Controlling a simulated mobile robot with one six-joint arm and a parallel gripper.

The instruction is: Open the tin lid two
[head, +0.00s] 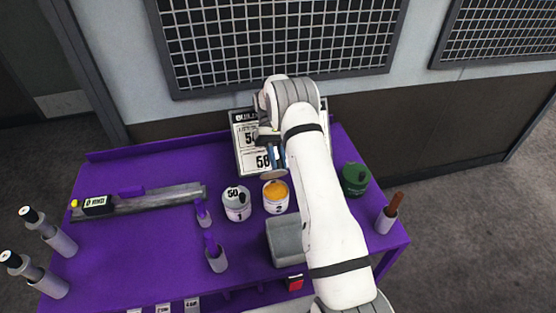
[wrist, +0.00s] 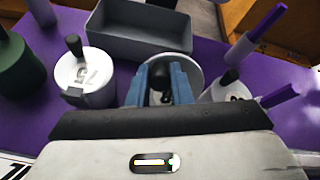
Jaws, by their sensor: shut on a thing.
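Tin two (head: 275,208), a white tin marked 2, stands on the purple bench with its top uncovered and orange-yellow contents showing. My gripper (head: 272,155) is above and slightly behind it. In the wrist view its blue fingers (wrist: 163,80) are shut on the black knob of a round lid (wrist: 188,66). The lid's brownish underside (head: 273,175) shows in the head view, held clear above the tin. Tin one (head: 238,211), with a lid marked 50, stands to the left. Another lidded tin (wrist: 85,75), marked 75, shows in the wrist view; my arm hides it in the head view.
A grey open box (head: 284,236) stands in front of tin two. A dark green container (head: 355,178) is to the right. A number board (head: 245,160) stands behind. The bench's left middle has free room.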

